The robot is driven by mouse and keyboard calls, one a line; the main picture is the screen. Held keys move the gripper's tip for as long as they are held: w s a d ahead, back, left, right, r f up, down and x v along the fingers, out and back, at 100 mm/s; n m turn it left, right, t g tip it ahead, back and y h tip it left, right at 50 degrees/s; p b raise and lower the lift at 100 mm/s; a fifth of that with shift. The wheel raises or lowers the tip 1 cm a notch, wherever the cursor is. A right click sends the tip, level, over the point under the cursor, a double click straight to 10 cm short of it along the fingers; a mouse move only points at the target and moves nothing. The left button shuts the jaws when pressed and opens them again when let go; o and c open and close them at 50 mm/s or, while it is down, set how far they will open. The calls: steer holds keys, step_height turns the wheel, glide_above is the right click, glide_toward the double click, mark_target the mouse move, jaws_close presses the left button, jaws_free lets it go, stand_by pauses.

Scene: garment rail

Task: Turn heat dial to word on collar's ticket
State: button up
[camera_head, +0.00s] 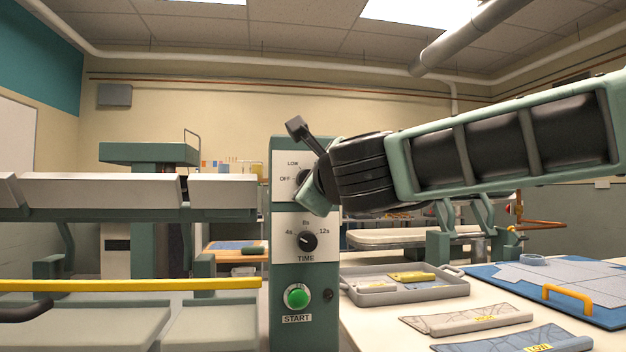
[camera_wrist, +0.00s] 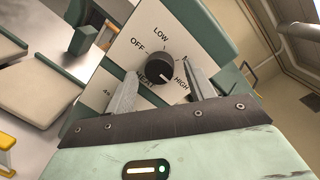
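The heat dial (camera_wrist: 158,68) is a black round knob on the white panel in the wrist view. Its white mark seems to point to the lower right, toward HIGH. OFF and LOW are readable; one label is covered by a finger. My gripper (camera_wrist: 163,88) is open, with its grey fingers on either side of the dial; I cannot tell whether they touch it. In the head view my gripper hides most of the dial (camera_head: 300,178).
The green control column (camera_head: 290,335) also bears a time dial (camera_head: 307,241) and a green start button (camera_head: 297,297). A grey tray (camera_head: 440,292) with tagged pieces stands on the right table, beside a blue board (camera_head: 605,312). A yellow bar (camera_head: 130,284) runs across the left.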

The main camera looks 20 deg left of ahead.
steer(key=b+v, duration=0.3)
steer(key=v, duration=1.4)
steer(key=shift+s, duration=0.2)
steer(key=shift+d+f, duration=0.1)
steer(key=shift+d, duration=0.05)
